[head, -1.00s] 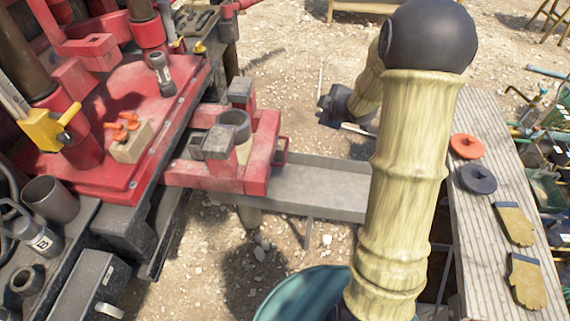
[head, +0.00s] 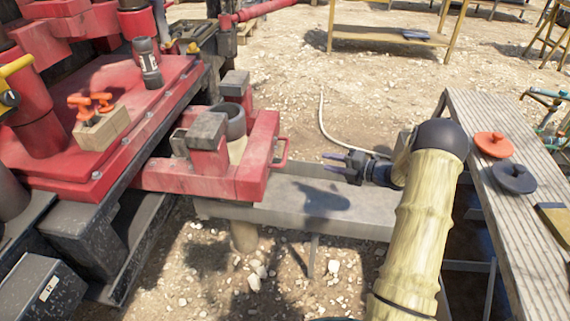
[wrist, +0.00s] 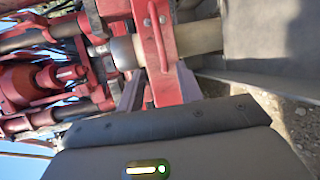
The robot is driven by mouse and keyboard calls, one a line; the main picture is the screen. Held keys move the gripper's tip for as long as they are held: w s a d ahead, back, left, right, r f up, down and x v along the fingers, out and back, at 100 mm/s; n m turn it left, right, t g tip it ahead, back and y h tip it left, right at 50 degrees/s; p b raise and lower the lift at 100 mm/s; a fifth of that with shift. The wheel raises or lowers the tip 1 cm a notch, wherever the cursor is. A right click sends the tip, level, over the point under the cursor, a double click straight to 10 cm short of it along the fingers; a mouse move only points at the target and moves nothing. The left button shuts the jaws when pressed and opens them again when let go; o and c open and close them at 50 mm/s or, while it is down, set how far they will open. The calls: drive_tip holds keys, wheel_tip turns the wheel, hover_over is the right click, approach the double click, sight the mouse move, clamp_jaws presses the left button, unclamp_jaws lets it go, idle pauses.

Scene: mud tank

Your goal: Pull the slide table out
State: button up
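The slide table (head: 215,170) is a red frame with grey blocks, beside the red deck and over the near end of a grey trough. A grey cylinder stands within its frame. Its red handle (head: 281,152) is on the right end, facing my gripper.
The grey trough (head: 320,205) runs right beneath my gripper. A wooden bench (head: 505,225) at the right holds an orange disc (head: 493,145) and a dark disc (head: 513,177). The red deck (head: 150,100) at the left carries a flashlight (head: 148,63) and a small block (head: 102,128).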

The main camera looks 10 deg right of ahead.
sight(285, 151)
idle(0.3)
drive_tip(key=b+x, duration=0.3)
drive_tip(key=x, duration=1.4)
drive_tip(key=shift+w+a+b, duration=0.15)
drive_tip(key=shift+a+b, duration=0.05)
drive_tip(key=shift+b, duration=0.1)
clamp_jaws()
